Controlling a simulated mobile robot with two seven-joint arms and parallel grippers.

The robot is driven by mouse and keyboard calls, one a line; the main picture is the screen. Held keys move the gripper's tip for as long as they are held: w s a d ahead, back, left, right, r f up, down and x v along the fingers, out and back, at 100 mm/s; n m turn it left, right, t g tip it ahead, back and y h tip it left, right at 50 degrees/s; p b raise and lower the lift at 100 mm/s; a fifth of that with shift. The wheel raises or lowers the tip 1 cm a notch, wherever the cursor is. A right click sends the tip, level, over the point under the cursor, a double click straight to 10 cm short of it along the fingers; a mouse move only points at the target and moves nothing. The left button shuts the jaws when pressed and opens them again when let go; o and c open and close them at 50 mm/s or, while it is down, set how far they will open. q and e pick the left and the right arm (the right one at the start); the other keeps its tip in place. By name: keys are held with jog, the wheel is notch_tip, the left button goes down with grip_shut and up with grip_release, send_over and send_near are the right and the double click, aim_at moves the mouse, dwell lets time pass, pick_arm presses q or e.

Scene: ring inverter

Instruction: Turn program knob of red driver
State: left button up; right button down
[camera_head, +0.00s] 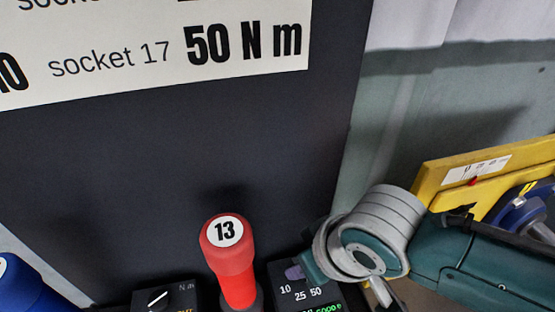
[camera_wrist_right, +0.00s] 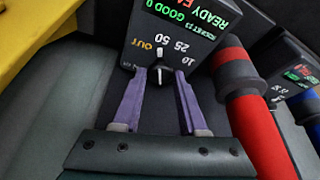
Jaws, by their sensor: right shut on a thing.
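The red driver (camera_head: 230,262) stands upright with a white "13" cap in the head view; its red handle (camera_wrist_right: 262,135) is at the right in the wrist view. Right of it is a dark control box (camera_head: 325,292) marked 10, 25, 50 with green text; in the wrist view this box (camera_wrist_right: 200,42) also shows OUT and READY. Its program knob (camera_wrist_right: 159,77), with a white pointer mark, is between the purple fingers of my right gripper (camera_wrist_right: 161,73). The gripper (camera_head: 295,272) is shut on the knob; finger contact is hard to see. My left gripper is not in view.
A second control box (camera_head: 165,298) with a white-marked knob stands left of the red driver. A blue driver (camera_head: 20,287) is at the far left. A dark panel with a torque label (camera_head: 150,50) rises behind. A yellow frame (camera_head: 437,180) is at the right.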

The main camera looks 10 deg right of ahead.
jog(key=shift+a+r+m+h+p, duration=0.2)
jog(key=shift+m+h+p, duration=0.15)
jog(key=shift+m, duration=0.65)
jog(key=shift+a+f+m+h, duration=0.15)
jog(key=shift+m+h, duration=0.2)
jog(key=shift+m, duration=0.55)
jog(key=m+h, duration=0.1)
jog(key=m, duration=0.2)
jog(key=shift+f, duration=0.1)
jog(key=shift+m+h+b, duration=0.5)
jog(key=shift+m, duration=0.5)
jog(key=shift+c, duration=2.3)
grip_release()
